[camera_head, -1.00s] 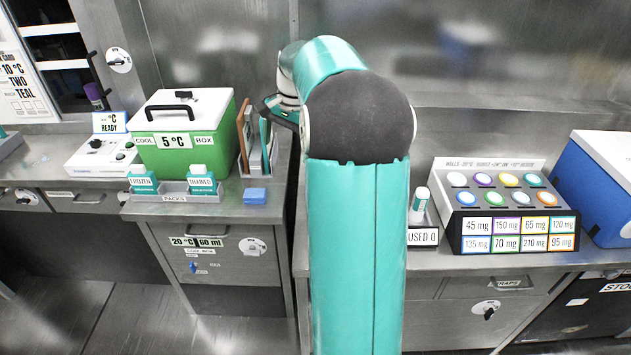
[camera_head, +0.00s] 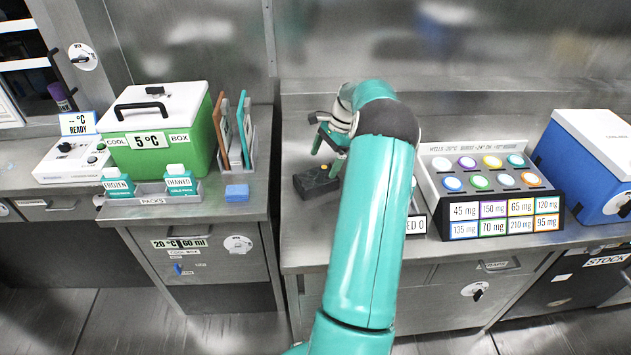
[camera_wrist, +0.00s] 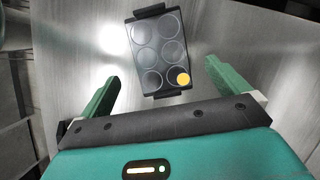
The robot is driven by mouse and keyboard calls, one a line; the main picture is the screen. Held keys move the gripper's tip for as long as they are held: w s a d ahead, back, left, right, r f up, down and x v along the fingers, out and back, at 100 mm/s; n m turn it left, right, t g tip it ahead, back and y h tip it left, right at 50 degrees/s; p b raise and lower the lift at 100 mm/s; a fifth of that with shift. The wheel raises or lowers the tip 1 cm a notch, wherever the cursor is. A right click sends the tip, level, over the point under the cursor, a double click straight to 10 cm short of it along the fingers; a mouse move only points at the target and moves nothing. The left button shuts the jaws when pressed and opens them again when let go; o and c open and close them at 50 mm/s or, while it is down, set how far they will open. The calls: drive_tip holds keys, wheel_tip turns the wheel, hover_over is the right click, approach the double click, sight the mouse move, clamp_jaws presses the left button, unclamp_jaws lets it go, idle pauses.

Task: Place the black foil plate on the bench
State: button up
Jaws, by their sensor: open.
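A black plate (camera_head: 308,186) lies flat on the bench (camera_head: 300,235), left of the sample rack. The wrist view shows this plate (camera_wrist: 138,62) with six round wells, a yellow spot in one near well, and a tab at each end. My gripper (camera_head: 322,143) is over the plate in the head view. In the wrist view my gripper (camera_wrist: 161,74) is open, its green fingers apart on either side of the plate's near part, with nothing between them touching. My arm hides some of the bench to the plate's right.
A rack with colored wells and mg labels (camera_head: 490,208) stands right of my arm, with a blue box (camera_head: 585,170) beyond. On the left are a green cool box (camera_head: 150,150), upright folders (camera_head: 232,135) and a blue block (camera_head: 237,191). Bench front of the plate is clear.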

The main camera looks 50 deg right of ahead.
sight(317, 176)
drive_tip(key=x, duration=0.7)
drive_tip(key=shift+w+a+f, duration=0.1)
drive_tip(key=shift+a+f, duration=0.1)
drive_tip(key=shift+f, duration=0.15)
drive_tip(key=c, duration=1.2)
drive_tip(key=shift+r, duration=0.1)
